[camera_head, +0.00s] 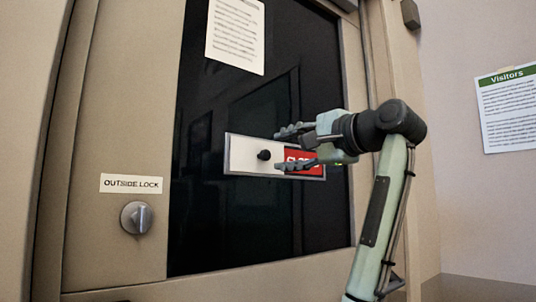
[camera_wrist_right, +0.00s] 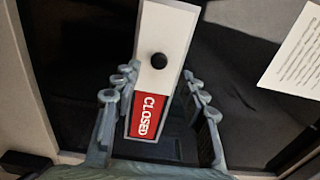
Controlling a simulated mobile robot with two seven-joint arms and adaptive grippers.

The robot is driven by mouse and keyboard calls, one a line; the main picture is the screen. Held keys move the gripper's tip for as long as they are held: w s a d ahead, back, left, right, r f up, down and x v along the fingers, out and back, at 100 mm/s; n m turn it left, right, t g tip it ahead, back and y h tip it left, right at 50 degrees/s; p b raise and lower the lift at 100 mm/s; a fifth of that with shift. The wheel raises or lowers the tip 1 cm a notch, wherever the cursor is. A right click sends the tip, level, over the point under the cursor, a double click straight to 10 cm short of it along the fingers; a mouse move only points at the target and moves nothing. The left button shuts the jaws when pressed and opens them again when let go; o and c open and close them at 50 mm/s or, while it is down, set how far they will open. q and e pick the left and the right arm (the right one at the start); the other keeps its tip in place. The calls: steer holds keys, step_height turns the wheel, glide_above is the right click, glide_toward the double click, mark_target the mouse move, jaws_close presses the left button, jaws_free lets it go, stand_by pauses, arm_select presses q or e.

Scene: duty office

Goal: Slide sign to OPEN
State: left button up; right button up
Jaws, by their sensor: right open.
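The sliding sign (camera_head: 236,157) is a long plate in a grey frame on the dark door pane. Its cover is white with a black round knob (camera_head: 264,155), and a red CLOSED panel (camera_head: 316,169) shows at its right end. My right gripper (camera_head: 285,148) is open in front of the sign, its fingertips a little right of the knob. In the right wrist view the sign runs between the two spread fingers (camera_wrist_right: 162,88), with the red panel (camera_wrist_right: 148,115) between them and the knob (camera_wrist_right: 158,60) just beyond the tips. The fingers appear empty. My left gripper is not in view.
A paper notice (camera_head: 235,38) is on the pane above the sign. A round lock knob (camera_head: 136,217) sits under an OUTSIDE LOCK label (camera_head: 131,184) at left. A Visitors sheet (camera_head: 508,108) hangs on the right wall. The pane below the sign is clear.

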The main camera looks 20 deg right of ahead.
mark_target(267, 154)
steer(key=x, duration=0.4)
steer(key=shift+w+p, duration=0.1)
steer(key=shift+p, duration=0.25)
steer(key=shift+w+a, duration=0.2)
steer(key=shift+w, duration=0.45)
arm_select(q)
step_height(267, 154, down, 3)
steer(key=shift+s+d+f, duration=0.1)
arm_select(e)
jaws_close()
